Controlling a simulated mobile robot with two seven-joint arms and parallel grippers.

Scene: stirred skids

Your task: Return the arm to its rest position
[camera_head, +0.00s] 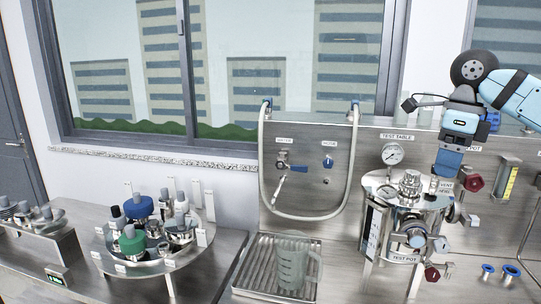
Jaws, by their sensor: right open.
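My right arm comes in from the right edge, in front of the steel back panel. My right gripper (449,164) points down just above the steel test pot (405,230), over the right side of its lid near the vent label. The gripper is open, and I see nothing held in it. Whether its fingertips touch a fitting on the lid I cannot tell. The fitting under the gripper is partly hidden. My left gripper is not in view.
A clear measuring jug (292,262) stands on a slatted drain tray (240,272). A round rack (160,262) with green and blue-capped parts is at the left. A pressure gauge (392,154), hose (262,160) and red knobs surround the pot. Blue-rimmed rings (511,270) lie at right.

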